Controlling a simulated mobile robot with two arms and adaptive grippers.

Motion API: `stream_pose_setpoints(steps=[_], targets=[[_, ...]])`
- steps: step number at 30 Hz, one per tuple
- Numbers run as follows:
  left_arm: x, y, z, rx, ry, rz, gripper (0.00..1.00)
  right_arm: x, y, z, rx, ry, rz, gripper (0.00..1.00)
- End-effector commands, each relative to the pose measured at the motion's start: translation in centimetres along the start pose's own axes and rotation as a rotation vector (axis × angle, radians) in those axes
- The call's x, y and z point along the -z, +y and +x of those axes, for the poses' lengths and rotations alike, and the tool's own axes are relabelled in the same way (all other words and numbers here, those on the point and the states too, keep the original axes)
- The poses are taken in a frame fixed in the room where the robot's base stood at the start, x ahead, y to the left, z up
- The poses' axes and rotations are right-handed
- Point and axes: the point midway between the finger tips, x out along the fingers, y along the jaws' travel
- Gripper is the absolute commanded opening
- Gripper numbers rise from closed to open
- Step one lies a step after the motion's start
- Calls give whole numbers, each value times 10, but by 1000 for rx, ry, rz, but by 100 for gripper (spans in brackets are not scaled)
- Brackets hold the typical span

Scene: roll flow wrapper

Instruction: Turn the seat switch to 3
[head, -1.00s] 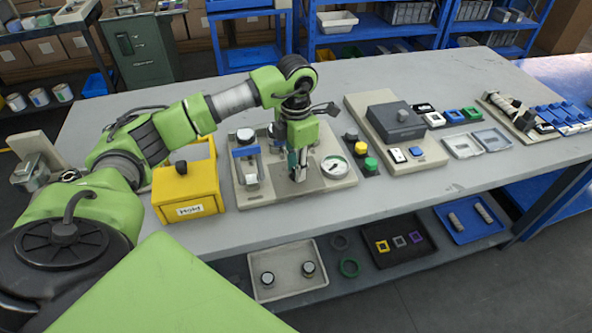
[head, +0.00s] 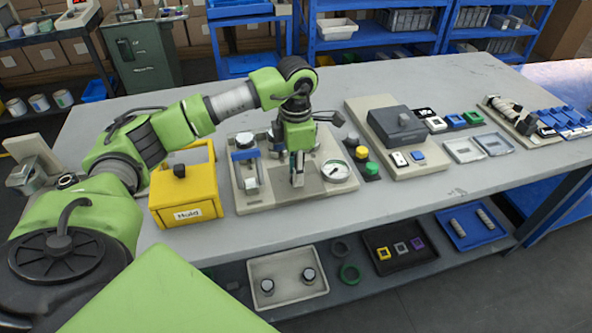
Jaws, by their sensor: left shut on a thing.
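My left gripper (head: 298,182) points straight down over the beige fixture plate (head: 250,203), between a blue-topped clamp unit (head: 246,155) and a round white dial (head: 336,171) with a dark pointer. It is shut on a small part at the plate, in the place of the seat switch. The fingers hide this part, so its markings and setting cannot be read. My right gripper is not in view.
Black, yellow and green buttons (head: 371,168) and a grey-lidded unit (head: 397,127) stand to the right. The table's front strip is clear. A lower shelf holds trays (head: 288,296).

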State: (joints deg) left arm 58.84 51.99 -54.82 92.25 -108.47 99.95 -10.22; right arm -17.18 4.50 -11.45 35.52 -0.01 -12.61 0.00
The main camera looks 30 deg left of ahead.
Motion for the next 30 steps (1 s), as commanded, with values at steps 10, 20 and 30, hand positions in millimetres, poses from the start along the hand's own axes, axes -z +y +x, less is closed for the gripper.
stream_pose_setpoints(steps=[10,20,30], targets=[[-1,0,0,-1,-2,-1,39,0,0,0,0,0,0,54],[-1,1,-21,-4,-5,-1,39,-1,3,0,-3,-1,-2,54],[-2,1,-91,-3,-6,-1,39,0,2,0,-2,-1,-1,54]])
